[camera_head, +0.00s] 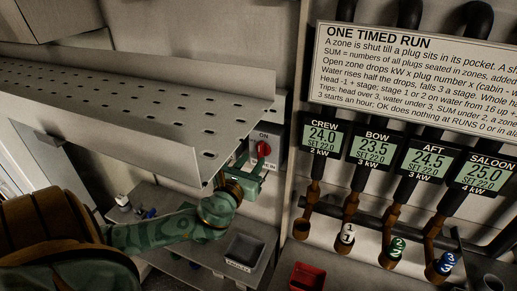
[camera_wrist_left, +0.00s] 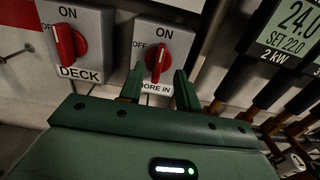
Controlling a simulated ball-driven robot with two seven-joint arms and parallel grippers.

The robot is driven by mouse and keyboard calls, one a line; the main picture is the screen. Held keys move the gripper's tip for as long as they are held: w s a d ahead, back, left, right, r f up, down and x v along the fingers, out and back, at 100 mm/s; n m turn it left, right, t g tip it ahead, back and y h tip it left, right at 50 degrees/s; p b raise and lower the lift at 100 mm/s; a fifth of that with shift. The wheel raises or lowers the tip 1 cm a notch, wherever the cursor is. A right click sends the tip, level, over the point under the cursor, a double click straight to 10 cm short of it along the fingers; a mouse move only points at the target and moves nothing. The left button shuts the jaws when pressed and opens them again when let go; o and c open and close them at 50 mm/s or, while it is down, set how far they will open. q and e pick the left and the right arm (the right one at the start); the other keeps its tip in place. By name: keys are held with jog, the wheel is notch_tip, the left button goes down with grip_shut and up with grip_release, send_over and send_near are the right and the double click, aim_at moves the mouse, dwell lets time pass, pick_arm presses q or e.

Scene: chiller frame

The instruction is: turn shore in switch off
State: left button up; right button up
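The shore in switch is a grey box with a red knob (camera_head: 263,148), under the perforated shelf's right end. The knob also shows in the left wrist view (camera_wrist_left: 158,60), roughly upright toward ON, with OFF at its left. Its label, partly hidden by a finger, reads "ORE IN". My left gripper (camera_head: 241,172) is just below and left of the knob in the head view. In the wrist view its fingers (camera_wrist_left: 160,88) are apart, one on each side below the knob, with nothing between them. Contact with the box cannot be told. My right gripper is not in view.
The similar DECK switch (camera_wrist_left: 68,42) stands left of it. The perforated shelf (camera_head: 140,100) overhangs my left arm. Zone displays (camera_head: 323,138) and hanging pipes are to the right. A grey bin (camera_head: 244,250) and red bin (camera_head: 307,277) sit below.

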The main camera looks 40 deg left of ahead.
aim_at(259, 151)
pick_arm(q)
jog(key=x, duration=0.5)
jog(key=shift+w, duration=0.1)
jog(key=shift+c, duration=0.3)
grip_shut()
